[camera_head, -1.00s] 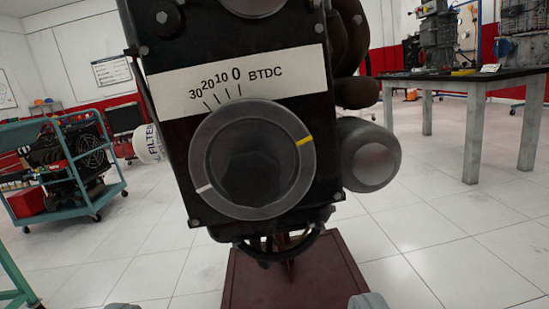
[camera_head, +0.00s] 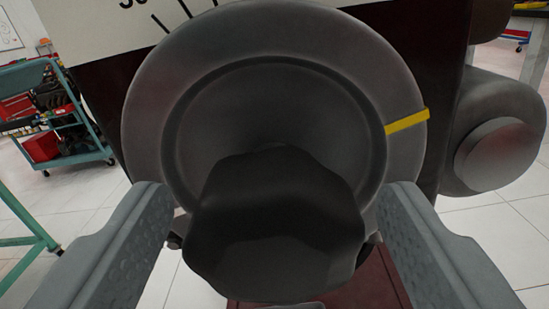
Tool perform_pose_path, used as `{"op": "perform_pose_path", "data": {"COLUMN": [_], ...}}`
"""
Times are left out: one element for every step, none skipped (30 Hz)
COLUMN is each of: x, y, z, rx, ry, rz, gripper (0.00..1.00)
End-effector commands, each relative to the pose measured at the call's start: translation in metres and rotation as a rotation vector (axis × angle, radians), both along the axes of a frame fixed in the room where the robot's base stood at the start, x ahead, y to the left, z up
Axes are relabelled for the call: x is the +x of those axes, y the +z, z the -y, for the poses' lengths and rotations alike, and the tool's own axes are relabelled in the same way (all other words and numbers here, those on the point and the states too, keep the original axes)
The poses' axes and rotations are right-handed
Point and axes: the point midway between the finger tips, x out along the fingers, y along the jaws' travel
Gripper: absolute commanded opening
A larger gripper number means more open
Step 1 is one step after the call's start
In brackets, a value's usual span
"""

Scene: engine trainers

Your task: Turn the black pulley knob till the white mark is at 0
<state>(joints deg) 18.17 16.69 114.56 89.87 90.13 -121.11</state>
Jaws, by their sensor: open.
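The black pulley knob (camera_head: 275,225) fills the lower middle of the view, its lobed grip pointing toward me. The grey pulley disc (camera_head: 275,35) lies behind it, with a yellow mark (camera_head: 407,122) on its right rim. The white mark is not visible now; the lower left of the rim is hidden behind my left finger and the knob. My gripper (camera_head: 277,215) is open, with one finger on each side of the knob and a gap on both sides. The scale plate (camera_head: 95,25) shows only partly at top left; its 0 is out of view.
A grey cylinder (camera_head: 495,140) sticks out right of the pulley, near my right finger. A dark red stand (camera_head: 365,285) is below. A teal cart (camera_head: 85,140) stands at far left on the white tiled floor.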

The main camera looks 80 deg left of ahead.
Motion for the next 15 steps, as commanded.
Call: {"op": "perform_pose_path", "data": {"x": [0.0010,0.0015,0.0020,0.0023,0.0025,0.0026,0.0028,0.0028,0.0028,0.0027,0.0027,0.0027,0.0027,0.0027,0.0027], "y": [0.0000,-0.0001,0.0000,0.0000,0.0000,0.0001,0.0001,0.0001,0.0001,0.0001,0.0001,0.0001,0.0001,0.0001,0.0001], "z": [-0.0038,-0.0053,-0.0068,-0.0077,-0.0082,-0.0087,-0.0088,-0.0088,-0.0088,-0.0087,-0.0086,-0.0086,-0.0086,-0.0085,-0.0085], "rx": [0.000,0.000,0.000,0.000,0.000,0.000,0.000,0.000,0.000,0.000,0.000,0.000,0.000,0.000,0.000], "ry": [0.001,0.001,0.000,0.000,0.000,0.000,0.000,0.000,0.000,0.000,0.000,0.000,0.000,0.000,0.000], "rz": [0.000,0.000,0.000,0.000,0.000,0.000,0.000,0.000,0.000,0.000,0.000,0.000,0.000,0.000,0.000], "gripper": [0.70,0.70,0.70,0.70,0.70,0.70,0.70,0.70,0.70,0.70,0.70,0.70,0.68,0.62,0.54]}}
